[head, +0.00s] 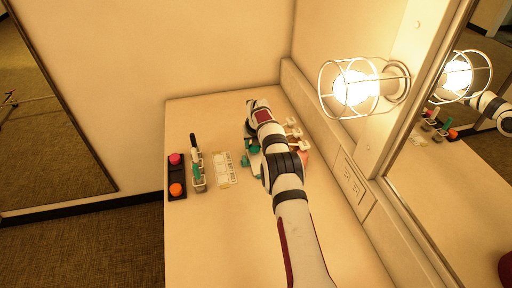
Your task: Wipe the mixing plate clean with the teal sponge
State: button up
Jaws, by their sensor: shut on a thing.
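My gripper (249,132) is at the far end of my white and dark arm, low over the counter, and its fingertips are mostly hidden by the wrist. A teal piece (253,148) shows just below it; this looks like the sponge, and the gripper is shut on it. More teal shows a little nearer, beside the arm. The mixing plate cannot be made out clearly; my arm covers that part of the counter. Whether the sponge touches a plate cannot be told.
Left on the counter (220,240) are a black tray (177,175) with pink and orange round things, a holder (200,184) with upright tools, and a pale card (224,168) with squares. Small white items (293,133) stand right of my arm. A caged lamp (355,88) and mirror (440,190) are right.

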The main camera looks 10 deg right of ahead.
jog(key=shift+s+f, duration=0.2)
jog(key=shift+s, duration=2.75)
jog(key=shift+s+r, duration=0.1)
jog(key=shift+s, duration=1.2)
notch_tip(320, 180, up, 7)
jog(key=shift+w, duration=0.1)
send_over(258, 161)
jog(key=w, duration=0.4)
jog(key=shift+w+d, duration=0.2)
jog(key=shift+d, duration=0.1)
jog(key=shift+w+f, duration=0.1)
jog(key=shift+f, duration=2.8)
